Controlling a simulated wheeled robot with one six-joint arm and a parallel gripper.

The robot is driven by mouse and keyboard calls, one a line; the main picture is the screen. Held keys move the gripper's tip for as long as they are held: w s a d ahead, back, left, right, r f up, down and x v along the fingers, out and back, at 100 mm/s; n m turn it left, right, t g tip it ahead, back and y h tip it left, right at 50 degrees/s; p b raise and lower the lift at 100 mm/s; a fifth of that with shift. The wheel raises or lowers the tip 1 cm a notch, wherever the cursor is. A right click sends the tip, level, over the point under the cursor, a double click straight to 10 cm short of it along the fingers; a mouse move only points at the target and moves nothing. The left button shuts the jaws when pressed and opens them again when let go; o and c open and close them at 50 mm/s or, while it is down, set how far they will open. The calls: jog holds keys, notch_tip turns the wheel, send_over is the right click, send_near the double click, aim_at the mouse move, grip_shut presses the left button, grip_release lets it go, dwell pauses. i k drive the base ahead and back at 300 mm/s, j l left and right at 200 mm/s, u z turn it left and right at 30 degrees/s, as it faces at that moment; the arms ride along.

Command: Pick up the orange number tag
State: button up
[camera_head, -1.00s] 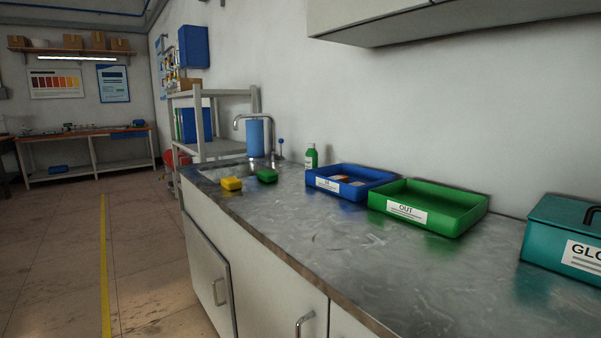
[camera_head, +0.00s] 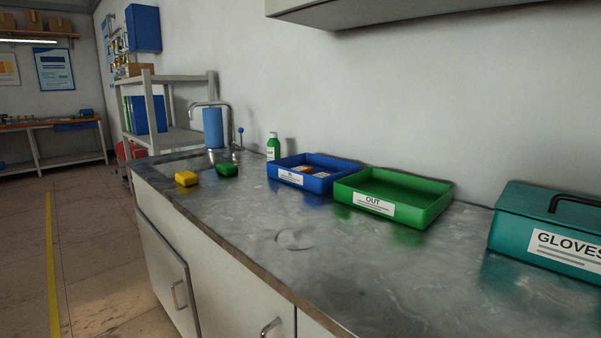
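A blue tray (camera_head: 286,177) stands on the metal counter, against the wall. Inside it lie small orange and whitish items (camera_head: 304,170), partly hidden by the tray's front wall. They are too small to tell whether one is the orange number tag. My gripper is not in view.
A green tray (camera_head: 416,214) labelled OUT stands right of the blue one, and a teal GLOVES box (camera_head: 515,222) farther right. A yellow sponge (camera_head: 187,179), a green sponge (camera_head: 227,169), a green bottle (camera_head: 273,147) and a sink (camera_head: 185,163) are left. The front counter (camera_head: 330,265) is clear.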

aim_at(304, 169)
jog(key=i+j+z, duration=0.1)
jog(key=i+j, duration=0.15)
jog(key=i+j+z, duration=0.1)
jog(key=i+j, duration=0.2)
jog(key=i+j+z, duration=0.1)
jog(key=j, duration=0.25)
jog(key=i+j, duration=0.35)
jog(key=i+j+z, duration=0.25)
jog(key=i+j, duration=0.2)
jog(key=j, duration=0.25)
jog(key=i+j+z, duration=0.1)
jog(key=j, duration=0.3)
jog(key=i+j+z, duration=0.1)
jog(key=i+j, duration=0.2)
jog(key=j, duration=0.1)
